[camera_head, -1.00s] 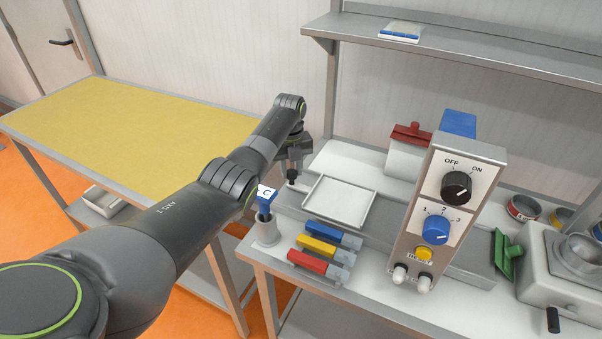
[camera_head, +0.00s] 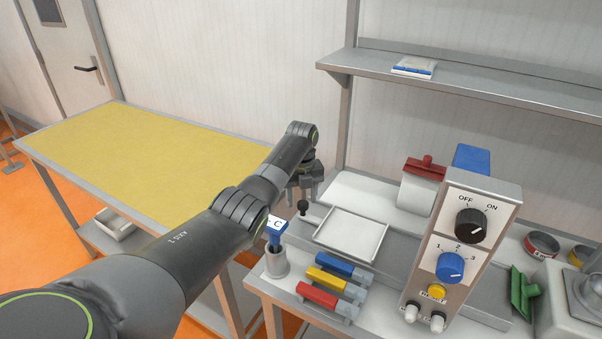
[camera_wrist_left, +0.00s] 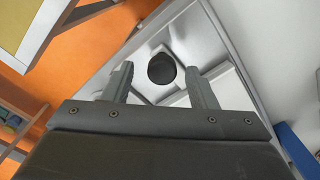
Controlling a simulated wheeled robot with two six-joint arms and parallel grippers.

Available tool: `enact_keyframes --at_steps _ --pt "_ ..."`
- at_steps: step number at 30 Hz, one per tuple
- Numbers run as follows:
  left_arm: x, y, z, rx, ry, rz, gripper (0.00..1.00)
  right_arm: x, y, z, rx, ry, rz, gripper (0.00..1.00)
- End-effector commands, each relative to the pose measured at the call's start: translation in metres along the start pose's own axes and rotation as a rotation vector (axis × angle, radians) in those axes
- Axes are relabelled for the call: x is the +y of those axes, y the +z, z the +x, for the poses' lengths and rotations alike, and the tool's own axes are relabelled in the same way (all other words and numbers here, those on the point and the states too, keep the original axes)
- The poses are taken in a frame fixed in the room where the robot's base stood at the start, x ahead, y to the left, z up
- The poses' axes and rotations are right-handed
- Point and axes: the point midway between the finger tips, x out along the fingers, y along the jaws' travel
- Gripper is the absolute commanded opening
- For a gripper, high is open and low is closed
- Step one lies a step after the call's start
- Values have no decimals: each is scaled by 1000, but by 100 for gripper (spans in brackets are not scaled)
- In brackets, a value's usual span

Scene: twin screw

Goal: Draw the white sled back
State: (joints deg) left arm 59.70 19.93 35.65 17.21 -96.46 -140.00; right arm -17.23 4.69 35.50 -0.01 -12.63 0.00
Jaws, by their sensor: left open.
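The white sled (camera_head: 350,236) is a shallow square tray on a grey rail on the bench. A black round knob (camera_head: 303,206) stands by its left end. My left gripper (camera_head: 304,194) is open and empty just above and behind the knob. In the left wrist view the knob (camera_wrist_left: 161,68) shows between and beyond the two open fingertips (camera_wrist_left: 160,78), apart from both. Part of the sled also shows there, behind the right finger. My right gripper is out of view.
A control box (camera_head: 463,245) with dials stands right of the sled. Blue (camera_head: 334,262), yellow (camera_head: 328,279) and red (camera_head: 317,295) handled pieces lie in front. A cup (camera_head: 276,264) holds a blue tool marked C. A yellow-topped table (camera_head: 140,155) is at left, clear on top.

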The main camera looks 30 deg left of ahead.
Motion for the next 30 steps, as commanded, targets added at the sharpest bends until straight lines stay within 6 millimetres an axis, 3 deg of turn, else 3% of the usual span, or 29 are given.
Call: enact_keyframes --at_steps 13,18,24,30 --pt "1 2 -103 -6 -4 -1 52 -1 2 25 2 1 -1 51" --pt "2 1 -146 -1 0 -1 52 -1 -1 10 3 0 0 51" --pt "2 1 -160 -1 1 -1 52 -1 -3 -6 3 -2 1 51" --pt "2 2 -163 -1 1 -2 52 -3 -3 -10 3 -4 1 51"
